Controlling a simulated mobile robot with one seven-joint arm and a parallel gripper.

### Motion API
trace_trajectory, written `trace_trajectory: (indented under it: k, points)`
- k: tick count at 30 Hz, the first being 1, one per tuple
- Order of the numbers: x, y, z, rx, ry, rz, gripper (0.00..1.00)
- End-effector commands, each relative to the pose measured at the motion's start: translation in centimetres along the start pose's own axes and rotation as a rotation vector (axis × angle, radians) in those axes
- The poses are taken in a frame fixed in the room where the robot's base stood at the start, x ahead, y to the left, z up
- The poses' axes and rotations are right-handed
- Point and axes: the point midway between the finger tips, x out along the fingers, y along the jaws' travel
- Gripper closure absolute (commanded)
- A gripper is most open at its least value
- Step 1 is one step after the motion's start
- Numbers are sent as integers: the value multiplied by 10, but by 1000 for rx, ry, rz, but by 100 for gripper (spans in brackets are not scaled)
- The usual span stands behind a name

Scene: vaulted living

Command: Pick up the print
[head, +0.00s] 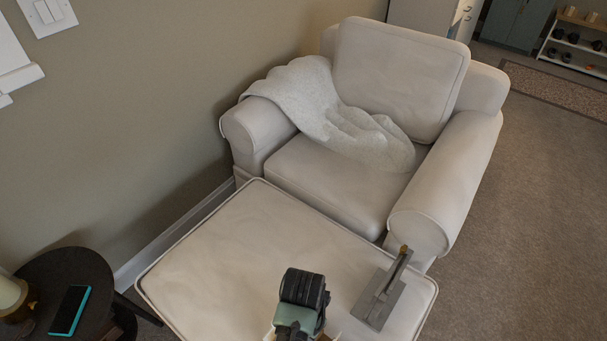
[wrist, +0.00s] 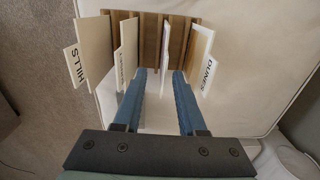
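A wooden rack (wrist: 150,32) with slots holds several pale cards or prints in the wrist view. The left one (wrist: 75,65) is labelled HILLS and the right one (wrist: 207,72) DUNES. Between them stand a card with an unreadable label (wrist: 126,50) and a white card seen nearly edge-on (wrist: 165,45). My gripper (wrist: 160,73) is open, its blue fingers apart, with the edge-on card's near end between or just beyond the tips; contact cannot be told. In the head view my wrist hides most of the rack.
The rack appears to stand on a cream ottoman (head: 225,245). A grey plate with an upright piece (head: 378,300) is on its right side. A cream armchair (head: 330,185) with a blanket (head: 320,100) stands behind. A dark side table (head: 95,265) holds a phone (head: 70,310).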

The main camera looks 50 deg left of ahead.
Motion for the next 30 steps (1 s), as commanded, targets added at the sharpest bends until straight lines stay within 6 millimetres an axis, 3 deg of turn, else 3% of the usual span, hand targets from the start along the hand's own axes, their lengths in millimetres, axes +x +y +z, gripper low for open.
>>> trace_trajectory:
  k: [1, 8, 18, 26, 30]
  points:
    - [9, 0, 0, -1, -2, 1, 60]
    - [24, -2, -2, -1, 3, -1, 60]
    - [68, -8, -8, -1, 2, -1, 60]
    - [70, -8, -8, -1, 4, -2, 60]
    - [70, -8, -8, -1, 4, -2, 82]
